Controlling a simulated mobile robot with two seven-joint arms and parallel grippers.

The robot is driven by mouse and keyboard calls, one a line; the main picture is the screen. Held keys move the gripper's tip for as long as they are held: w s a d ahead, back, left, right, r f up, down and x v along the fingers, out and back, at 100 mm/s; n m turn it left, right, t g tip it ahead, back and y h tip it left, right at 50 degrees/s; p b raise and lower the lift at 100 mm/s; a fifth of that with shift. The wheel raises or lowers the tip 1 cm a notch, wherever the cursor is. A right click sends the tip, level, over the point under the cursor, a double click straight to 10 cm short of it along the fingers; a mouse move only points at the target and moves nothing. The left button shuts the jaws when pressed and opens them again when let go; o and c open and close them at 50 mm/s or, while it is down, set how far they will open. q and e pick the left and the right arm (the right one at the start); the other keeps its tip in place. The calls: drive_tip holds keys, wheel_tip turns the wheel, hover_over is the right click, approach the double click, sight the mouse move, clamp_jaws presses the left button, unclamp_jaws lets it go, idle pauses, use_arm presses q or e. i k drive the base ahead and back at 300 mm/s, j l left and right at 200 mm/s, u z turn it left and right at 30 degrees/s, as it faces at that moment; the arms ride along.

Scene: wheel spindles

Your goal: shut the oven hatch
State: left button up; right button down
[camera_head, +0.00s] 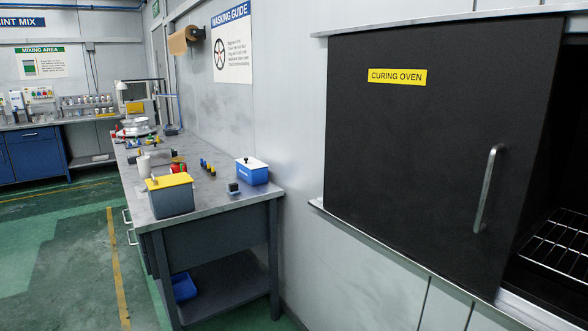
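The oven hatch (410,150) is a large flat black panel at the right of the head view. It carries a yellow "CURING OVEN" label (397,77) and an upright silver bar handle (487,188) near its right edge. To the right of the panel the oven's dark inside is open to view, with a wire rack (560,240) low in it. The right part of the opening runs out of the picture. Neither of my grippers is in view.
Light metal rails run along the hatch's top (430,22) and bottom (400,262). A grey workbench (215,205) with bins and small items stands along the wall to the left. Green floor (75,260) is clear at the lower left.

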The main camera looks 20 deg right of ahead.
sight(435, 134)
drive_tip(key=i+j+z, duration=0.15)
drive_tip(key=i, duration=0.65)
drive_tip(key=i+j+z, duration=0.1)
drive_tip(key=i, duration=0.7)
